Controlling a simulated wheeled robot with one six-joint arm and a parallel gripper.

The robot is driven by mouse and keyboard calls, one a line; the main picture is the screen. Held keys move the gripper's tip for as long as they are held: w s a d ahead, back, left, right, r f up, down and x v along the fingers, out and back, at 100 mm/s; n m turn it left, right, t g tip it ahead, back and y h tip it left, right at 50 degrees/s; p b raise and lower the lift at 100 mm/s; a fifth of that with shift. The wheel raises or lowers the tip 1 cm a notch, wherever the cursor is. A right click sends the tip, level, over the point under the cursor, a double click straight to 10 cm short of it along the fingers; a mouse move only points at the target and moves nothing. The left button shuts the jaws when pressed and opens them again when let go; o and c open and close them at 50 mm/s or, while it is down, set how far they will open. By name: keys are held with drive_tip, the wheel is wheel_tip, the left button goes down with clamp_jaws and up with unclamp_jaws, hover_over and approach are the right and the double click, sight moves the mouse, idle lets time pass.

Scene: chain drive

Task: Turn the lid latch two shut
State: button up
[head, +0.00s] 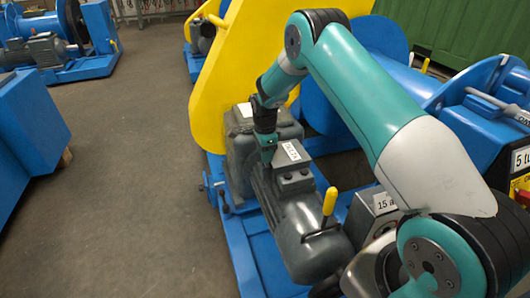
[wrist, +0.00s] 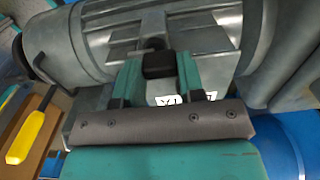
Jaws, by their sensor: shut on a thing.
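My gripper (head: 267,150) reaches down to the grey terminal box (head: 293,182) on top of the grey motor (head: 308,232). In the wrist view my gripper's two teal fingers (wrist: 159,75) are shut on a small black latch (wrist: 158,64) at the lid of the box (wrist: 205,40). The latch's number is not readable, and its far part is hidden by the fingers. A white label (head: 292,151) sits on the lid; in the wrist view the gripper partly covers it. In the head view the fingers and wrist hide the latch.
A yellow-handled lever (head: 330,201) stands beside the motor; it also shows in the wrist view (wrist: 27,137). A large yellow guard (head: 222,75) rises behind my gripper. A blue frame (head: 243,262) lies under the motor. The grey floor (head: 125,150) at left is clear.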

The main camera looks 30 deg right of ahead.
drive_tip(key=n+p, duration=0.1)
drive_tip(key=n, duration=0.3)
drive_tip(key=shift+a+n, duration=0.1)
drive_tip(key=shift+n, duration=0.3)
drive_tip(key=n+p, duration=0.1)
drive_tip(key=n, duration=0.3)
drive_tip(key=shift+a+n, duration=0.1)
drive_tip(key=shift+n, duration=0.2)
drive_tip(key=n, duration=0.4)
drive_tip(key=shift+s+p, duration=0.1)
drive_tip(key=shift+p, duration=0.2)
drive_tip(key=shift+s+a+n, duration=0.1)
drive_tip(key=shift+n, duration=2.3)
drive_tip(key=o, duration=0.9)
drive_tip(key=shift+o, duration=0.2)
